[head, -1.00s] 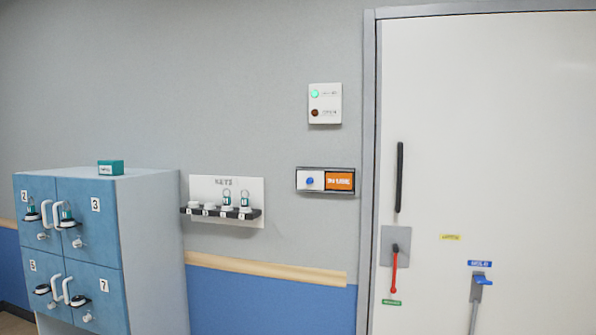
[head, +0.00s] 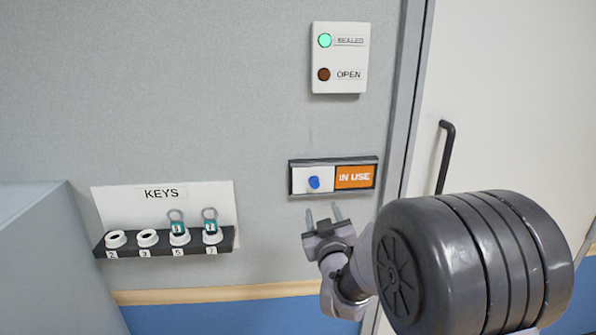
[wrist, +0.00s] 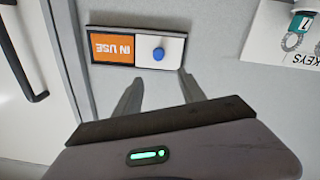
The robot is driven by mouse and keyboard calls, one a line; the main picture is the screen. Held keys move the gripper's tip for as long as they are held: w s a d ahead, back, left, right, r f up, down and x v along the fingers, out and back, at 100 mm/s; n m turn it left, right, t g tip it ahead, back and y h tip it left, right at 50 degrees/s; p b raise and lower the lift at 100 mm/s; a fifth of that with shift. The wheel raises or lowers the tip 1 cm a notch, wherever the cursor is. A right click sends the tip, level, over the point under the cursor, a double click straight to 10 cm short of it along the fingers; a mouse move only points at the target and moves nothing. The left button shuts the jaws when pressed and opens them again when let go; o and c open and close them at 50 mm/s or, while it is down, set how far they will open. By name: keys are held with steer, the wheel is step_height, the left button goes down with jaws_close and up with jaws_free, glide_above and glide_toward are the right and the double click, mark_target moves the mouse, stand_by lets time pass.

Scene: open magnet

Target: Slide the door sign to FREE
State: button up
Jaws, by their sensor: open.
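The door sign (head: 333,177) is a dark-framed slider on the grey wall. Its right part shows an orange IN USE panel (head: 355,177). A white slide panel with a blue knob (head: 314,183) covers its left part. In the wrist view the sign appears upside down, with the orange panel (wrist: 113,48) at left and the blue knob (wrist: 158,54) at right. My gripper (head: 322,214) is open and empty, just below the sign, its fingers pointing toward the wall. In the wrist view my gripper (wrist: 160,85) has the knob beyond its fingertips, roughly between them and not touched.
A white status box (head: 340,58) with a lit green SEALED lamp is above the sign. A KEYS rack (head: 165,240) with several sockets and two keys is at lower left. The door frame (head: 408,100) and black door handle (head: 445,158) are close at right.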

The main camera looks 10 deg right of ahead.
mark_target(315, 184)
steer(key=w+p, duration=0.1)
steer(key=w, duration=0.3)
steer(key=w+p, duration=0.1)
steer(key=w, duration=0.4)
steer(key=w+d, duration=0.1)
steer(key=w, duration=0.4)
steer(key=shift+w+p, duration=0.25)
steer(key=shift+p, duration=0.15)
steer(key=shift+w+a+f, duration=0.1)
steer(key=shift+w+a, duration=0.05)
steer(key=shift+w, duration=0.35)
jaws_close()
